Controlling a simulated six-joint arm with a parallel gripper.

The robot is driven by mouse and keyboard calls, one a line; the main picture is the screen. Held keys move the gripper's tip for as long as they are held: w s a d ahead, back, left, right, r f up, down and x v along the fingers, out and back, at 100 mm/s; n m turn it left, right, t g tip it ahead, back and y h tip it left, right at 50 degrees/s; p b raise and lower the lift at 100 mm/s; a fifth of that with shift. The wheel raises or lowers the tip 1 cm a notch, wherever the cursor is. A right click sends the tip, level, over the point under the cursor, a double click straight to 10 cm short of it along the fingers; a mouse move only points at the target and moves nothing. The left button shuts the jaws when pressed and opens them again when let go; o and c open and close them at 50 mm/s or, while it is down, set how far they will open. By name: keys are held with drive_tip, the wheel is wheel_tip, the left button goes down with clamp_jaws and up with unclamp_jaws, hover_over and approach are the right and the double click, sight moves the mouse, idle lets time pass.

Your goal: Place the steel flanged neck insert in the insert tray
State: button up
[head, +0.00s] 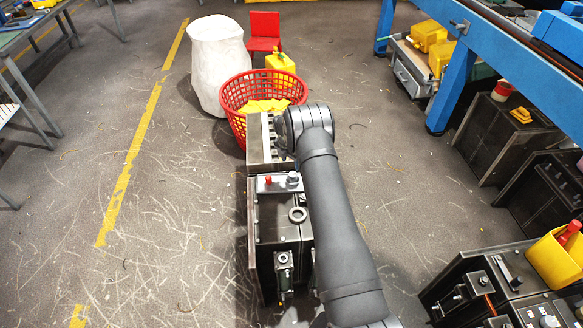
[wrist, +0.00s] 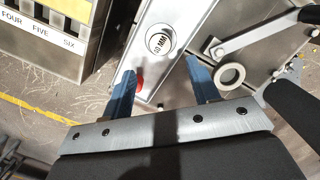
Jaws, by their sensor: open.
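A round steel piece (wrist: 160,40) marked "60 MM", which looks like the flanged neck insert, sits on a pale metal strip with raised edges (wrist: 185,15). It also shows in the head view (head: 292,178). The strip (head: 279,188) may be the insert tray; I cannot tell for sure. My gripper (wrist: 162,75) is open, with its two blue fingers pointing toward the strip and the steel piece ahead between them. A small red part (wrist: 139,82) on the strip is partly behind the left finger. My arm hides the gripper in the head view.
A steel ring (wrist: 230,76) lies right of the strip, near a lever arm (wrist: 255,37). A slotted box labelled FOUR, FIVE, SIX (wrist: 48,30) stands at upper left. A red basket (head: 236,100) stands behind the steel block. The floor to the left is open.

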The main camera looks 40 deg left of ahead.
sight(293, 179)
drive_tip(key=shift+s+r, duration=0.15)
drive_tip(key=shift+r, duration=0.9)
drive_tip(key=shift+f, duration=0.1)
drive_tip(key=f, duration=0.4)
drive_tip(key=w+f, duration=0.1)
drive_tip(key=f, duration=0.7)
drive_tip(key=shift+w, duration=0.4)
drive_tip(key=shift+r, duration=0.2)
